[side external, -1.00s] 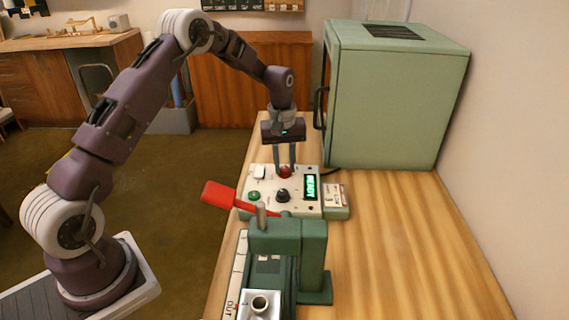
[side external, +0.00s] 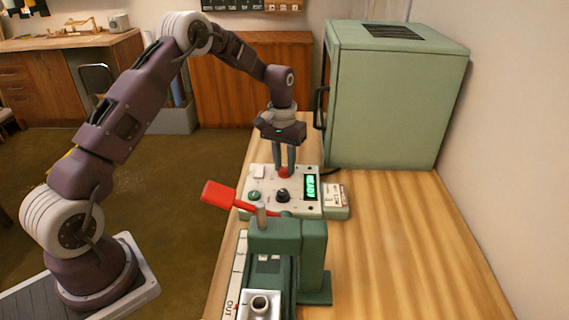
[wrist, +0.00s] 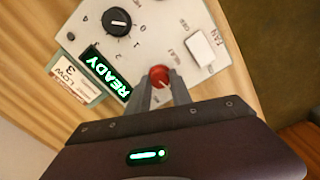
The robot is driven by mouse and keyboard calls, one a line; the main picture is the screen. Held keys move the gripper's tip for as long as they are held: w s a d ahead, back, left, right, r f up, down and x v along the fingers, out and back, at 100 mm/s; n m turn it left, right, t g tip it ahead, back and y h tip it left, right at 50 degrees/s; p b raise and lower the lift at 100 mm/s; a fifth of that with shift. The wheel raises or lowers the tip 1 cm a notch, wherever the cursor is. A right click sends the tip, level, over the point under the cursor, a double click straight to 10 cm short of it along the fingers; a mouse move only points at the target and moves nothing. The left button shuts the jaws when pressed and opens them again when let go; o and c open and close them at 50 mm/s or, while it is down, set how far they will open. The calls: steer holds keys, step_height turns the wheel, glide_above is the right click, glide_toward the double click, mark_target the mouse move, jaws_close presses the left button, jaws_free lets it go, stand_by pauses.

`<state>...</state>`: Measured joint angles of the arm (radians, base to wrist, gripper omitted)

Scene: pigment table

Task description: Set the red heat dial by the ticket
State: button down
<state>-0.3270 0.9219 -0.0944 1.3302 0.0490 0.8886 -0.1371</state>
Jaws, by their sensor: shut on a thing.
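The red dial (side external: 284,173) stands on the far part of the white control panel (side external: 300,207). My gripper (side external: 284,166) points down from above with its fingers shut on it. In the wrist view the red dial (wrist: 159,76) shows between the fingertips; its pointer setting cannot be read. The ticket (wrist: 72,82) reads "LOW 3", its smaller print unclear, and sits in a green holder beside the panel. A black pointer dial (wrist: 118,20) with a numbered scale is on the same panel. The green display (wrist: 109,75) reads "READY".
A white rocker switch (wrist: 201,50) marked FAN is close to the red dial. A green button (side external: 254,195) is at the panel's left. A green press (side external: 290,240) with a red lever (side external: 220,195) stands in front. A green cabinet (side external: 395,100) stands behind. The table's right side is clear.

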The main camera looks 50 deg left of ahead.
mark_target(284, 168)
steer(key=shift+m, duration=1.2)
steer(key=c, duration=1.1)
jaws_free()
steer(key=shift+c, duration=0.2)
steer(key=shift+r, duration=0.15)
step_height(284, 168, up, 6)
steer(key=shift+a+r, duration=0.1)
steer(key=shift+a, duration=0.05)
steer(key=shift+r, duration=0.35)
